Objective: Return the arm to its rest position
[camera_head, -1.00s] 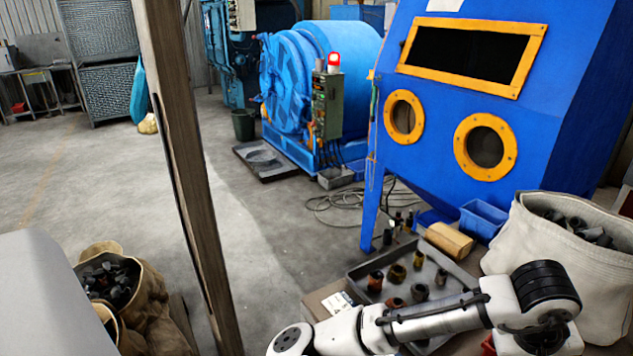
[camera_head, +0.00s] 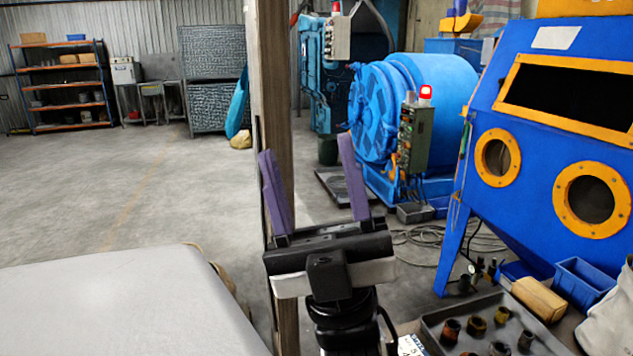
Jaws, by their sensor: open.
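My gripper (camera_head: 311,183) stands raised in the lower middle of the head view. Its two purple fingers point up and are spread apart with nothing between them. The black gripper body and wrist are below the fingers. The gripper is in front of the wooden post (camera_head: 268,110) and hides part of it; I cannot tell how far apart they are. The rest of the arm is mostly below the frame.
A grey tray (camera_head: 437,334) with several metal fittings is at lower right, near a wooden block (camera_head: 538,299) and a blue bin (camera_head: 585,282). The blue blasting cabinet (camera_head: 535,120) stands right, the blue drum machine (camera_head: 425,80) behind. The floor (camera_head: 120,190) at left is open.

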